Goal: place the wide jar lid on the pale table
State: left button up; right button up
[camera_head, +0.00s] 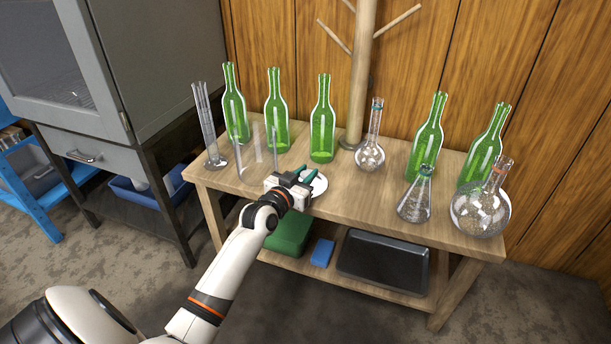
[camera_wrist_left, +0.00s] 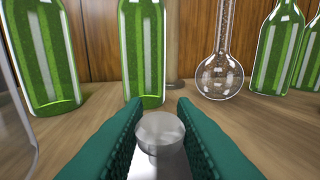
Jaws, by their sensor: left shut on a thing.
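My left gripper (camera_head: 304,175) reaches over the front edge of the wooden table (camera_head: 345,205). Its teal fingers are closed on the wide jar lid (camera_head: 319,185), a white disc partly hidden by the fingers. In the left wrist view the fingers (camera_wrist_left: 160,135) sit either side of a round, grey, translucent knob (camera_wrist_left: 160,126), with a pale surface below it. The lid is at or just above the tabletop; I cannot tell if it touches. My right gripper is not in view.
Clear glass cylinders (camera_head: 207,125) and green bottles (camera_head: 276,110) stand left and behind. A round flask (camera_head: 369,155) is behind right; a conical flask (camera_head: 414,200) and a big round flask (camera_head: 480,209) stand right. A wooden stand (camera_head: 358,80) rises behind. Bare tabletop lies right of the lid.

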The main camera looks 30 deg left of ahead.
pick_arm(q)
jog(key=shift+f, duration=0.15)
jog(key=o, duration=1)
